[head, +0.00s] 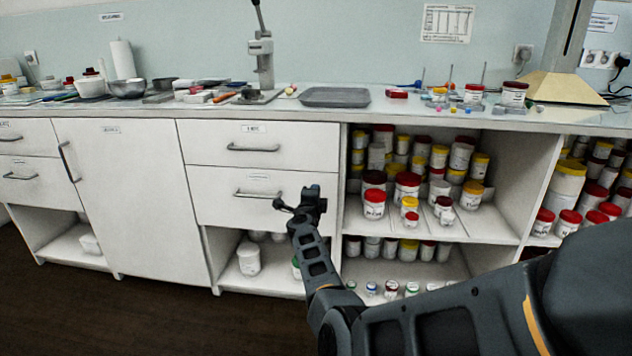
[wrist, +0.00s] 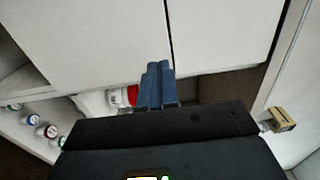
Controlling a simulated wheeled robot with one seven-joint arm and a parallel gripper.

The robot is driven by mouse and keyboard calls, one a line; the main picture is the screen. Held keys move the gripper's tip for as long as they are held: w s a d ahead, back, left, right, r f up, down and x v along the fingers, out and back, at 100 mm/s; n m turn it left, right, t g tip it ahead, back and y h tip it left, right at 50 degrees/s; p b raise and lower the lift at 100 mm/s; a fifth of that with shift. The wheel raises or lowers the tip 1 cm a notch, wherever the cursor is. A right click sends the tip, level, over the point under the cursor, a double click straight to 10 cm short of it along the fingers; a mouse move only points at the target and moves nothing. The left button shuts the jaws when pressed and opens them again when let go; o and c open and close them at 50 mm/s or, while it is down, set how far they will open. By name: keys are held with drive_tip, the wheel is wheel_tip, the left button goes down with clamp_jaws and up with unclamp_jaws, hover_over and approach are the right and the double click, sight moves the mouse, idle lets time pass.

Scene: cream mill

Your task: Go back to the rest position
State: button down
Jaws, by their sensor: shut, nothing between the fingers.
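My gripper (head: 283,206) is in front of the white drawer cabinet (head: 262,213), near the handle of the lower drawer. In the head view I cannot tell whether it touches the handle. In the wrist view the blue fingers of my gripper (wrist: 157,75) are together, with nothing between them. White cabinet fronts fill the top of that view. My arm reaches forward from the lower right of the head view.
Open shelves (head: 440,229) with many red- and yellow-lidded jars stand right of my gripper. The countertop (head: 400,112) above holds a grey tray (head: 334,97), a press (head: 262,62) and bowls (head: 127,88). The dark floor (head: 110,315) at lower left is clear.

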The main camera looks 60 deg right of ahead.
drive_tip(key=p+v, duration=0.2)
drive_tip(key=v, duration=0.4)
drive_tip(key=shift+a+p, duration=0.3)
drive_tip(key=shift+p, duration=0.05)
drive_tip(key=shift+s, duration=0.1)
drive_tip(key=s+a+f+n+t+y, duration=0.1)
drive_tip(key=s+a+n+t+y, duration=0.4)
drive_tip(key=s+a+n, duration=0.8)
drive_tip(key=s+a+f+n+t+y, duration=0.2)
drive_tip(key=s+a+n+t+y, duration=0.55)
drive_tip(key=a, duration=0.85)
drive_tip(key=s+a+r+n+g+y, duration=0.1)
drive_tip(key=s+a+r+n+y, duration=0.15)
drive_tip(key=s+a+n, duration=0.4)
drive_tip(key=s+a+r+n+g+y, duration=0.1)
drive_tip(key=s+a+r+n+g, duration=0.2)
drive_tip(key=s+a, duration=0.5)
drive_tip(key=s+a+r+n+y, duration=0.1)
drive_tip(key=s+a+r+n, duration=0.15)
drive_tip(key=a+r, duration=0.35)
wheel_tip(320, 180, up, 14)
drive_tip(key=p, duration=1.4)
drive_tip(key=shift+s, duration=0.35)
